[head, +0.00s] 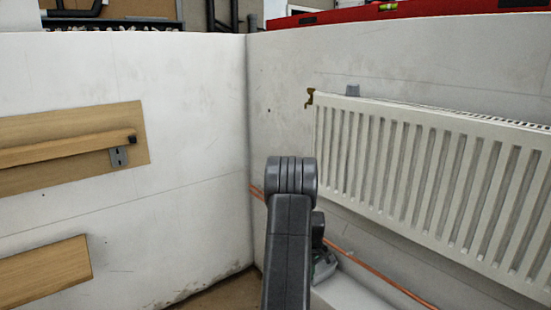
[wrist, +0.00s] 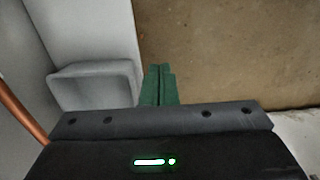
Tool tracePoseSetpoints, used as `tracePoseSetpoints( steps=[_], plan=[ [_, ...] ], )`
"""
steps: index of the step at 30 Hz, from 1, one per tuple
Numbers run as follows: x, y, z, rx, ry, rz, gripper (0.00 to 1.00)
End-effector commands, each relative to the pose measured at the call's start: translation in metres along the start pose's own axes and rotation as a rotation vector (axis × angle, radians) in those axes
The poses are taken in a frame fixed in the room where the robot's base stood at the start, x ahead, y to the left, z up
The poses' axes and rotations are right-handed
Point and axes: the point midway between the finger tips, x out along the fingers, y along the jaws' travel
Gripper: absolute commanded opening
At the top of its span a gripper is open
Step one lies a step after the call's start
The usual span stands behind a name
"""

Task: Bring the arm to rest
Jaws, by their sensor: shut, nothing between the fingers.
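My gripper (wrist: 159,72) shows in the wrist view as two green fingers pressed together, with nothing between them. It points down over a brown floor (wrist: 220,50). In the head view my dark grey arm rises from the bottom middle and hides most of the gripper. A small part of the wrist and green finger area shows just right of the arm, low near the corner.
A white radiator (head: 430,180) hangs on the right wall, with a brass valve (head: 310,97) at its top left corner. Copper pipes (head: 385,288) run below it. A wooden rail (head: 65,150) is on the left wall.

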Motion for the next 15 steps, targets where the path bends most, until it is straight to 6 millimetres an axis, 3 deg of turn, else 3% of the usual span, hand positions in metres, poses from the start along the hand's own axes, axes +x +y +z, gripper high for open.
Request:
tracePoseSetpoints(
  steps=[7, 15],
  plan=[
    [0.008, 0.004, 0.025, 0.0, 0.0, 0.0, 0.0],
    [0.007, 0.005, 0.033, -0.001, 0.0, 0.0, 0.0]
  ],
)
